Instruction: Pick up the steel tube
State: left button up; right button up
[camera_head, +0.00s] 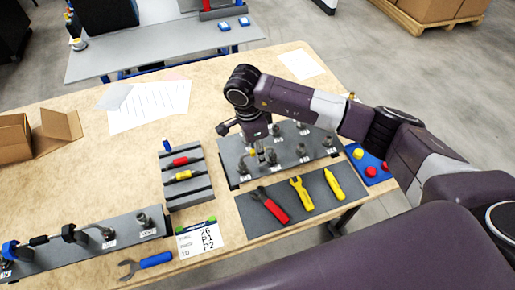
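My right arm comes in from the right, and its gripper (260,152) points down at a dark plate (235,172) with several metal fittings. The fingers are small and partly hidden among the fittings, so I cannot tell whether they hold anything. No part is clearly recognisable as the steel tube. A grey slotted block (188,197) left of the gripper holds thin pieces with a red sleeve (180,161) and a yellow sleeve (183,175). A blue piece (167,146) is at its back end. My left gripper is not in view.
A dark mat (291,205) holds red pliers, a yellow wrench and a yellow pen-like tool. A blue-handled wrench (155,260), label card (200,240), fitting rail (95,252), papers (150,105), open carton (40,135) and blue tray (371,168) surround it.

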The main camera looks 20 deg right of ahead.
jog(key=shift+f, duration=0.1)
jog(key=shift+c, duration=0.4)
grip_shut()
